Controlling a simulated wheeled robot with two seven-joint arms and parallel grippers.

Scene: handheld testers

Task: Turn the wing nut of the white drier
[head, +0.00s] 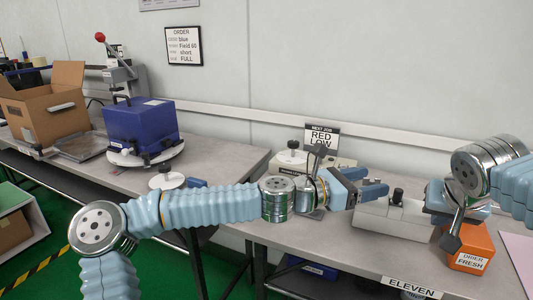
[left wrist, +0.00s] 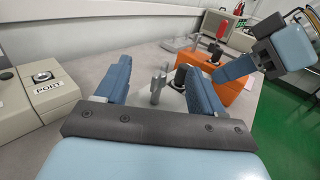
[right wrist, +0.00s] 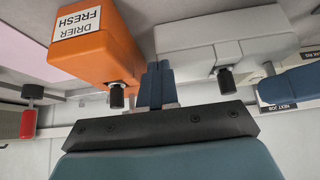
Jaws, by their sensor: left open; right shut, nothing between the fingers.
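The white drier (head: 378,222) is a pale block on the right table with a black knob (head: 397,195) on top. My open left gripper (head: 380,188) is over its left end. A silver upright piece, seemingly the wing nut (left wrist: 158,84), shows between the left fingers in the left wrist view; I cannot tell whether they touch it. The head view hides it. A silver piece also shows by the white drier (right wrist: 205,42) in the right wrist view. My right gripper (right wrist: 157,75) is shut and empty, between the white drier and the orange drier (right wrist: 98,58).
The orange drier (head: 482,248), labelled DRIER FRESH, stands close on the right. A beige box (left wrist: 40,95) marked PORT is left of my left gripper. A red-tipped handle (right wrist: 28,122) shows in the right wrist view. A blue machine (head: 140,122) and carton (head: 45,105) are on the left table.

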